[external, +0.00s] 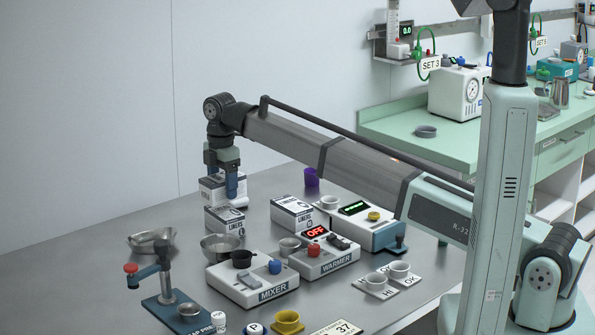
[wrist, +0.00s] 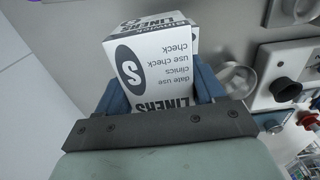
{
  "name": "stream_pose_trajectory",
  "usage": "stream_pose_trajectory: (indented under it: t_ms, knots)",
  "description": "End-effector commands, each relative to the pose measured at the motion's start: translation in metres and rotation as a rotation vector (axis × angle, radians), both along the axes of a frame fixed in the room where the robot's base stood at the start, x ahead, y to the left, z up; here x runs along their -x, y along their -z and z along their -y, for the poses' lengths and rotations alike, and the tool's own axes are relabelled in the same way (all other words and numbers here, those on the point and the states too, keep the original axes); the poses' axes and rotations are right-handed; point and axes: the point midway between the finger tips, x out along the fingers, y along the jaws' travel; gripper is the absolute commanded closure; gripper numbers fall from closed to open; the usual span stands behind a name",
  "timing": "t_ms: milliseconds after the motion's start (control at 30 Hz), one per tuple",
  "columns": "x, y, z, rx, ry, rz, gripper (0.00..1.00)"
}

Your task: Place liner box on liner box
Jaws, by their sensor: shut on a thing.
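My gripper (external: 221,176) is shut on a white liner box (external: 209,189) with dark print. In the wrist view the held liner box (wrist: 158,70) sits between the blue fingers (wrist: 160,90) and shows a dark oval with an S. A second liner box (external: 223,221) stands on the table beneath the held one. A small gap seems to show between them, but contact is hard to judge. In the wrist view part of another box shows behind the held one, mostly hidden. A third liner box (external: 291,213) stands to the right on the table.
A metal bowl (external: 219,247) stands in front of the lower box, with a steel dish (external: 152,239) to its left. The mixer (external: 250,283), warmer (external: 325,258) and a purple cup (external: 311,177) are nearby. The table (external: 183,213) is bare left of the boxes.

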Motion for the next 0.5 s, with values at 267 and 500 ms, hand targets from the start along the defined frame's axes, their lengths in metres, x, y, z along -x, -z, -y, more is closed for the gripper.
stream_pose_trajectory:
  t_ms: [267,500]
  knots:
    - [0.0,0.031,0.0,0.001,-0.001,-0.001,0.7]
    - [0.0,0.031,0.0,0.0,-0.001,0.0,0.7]
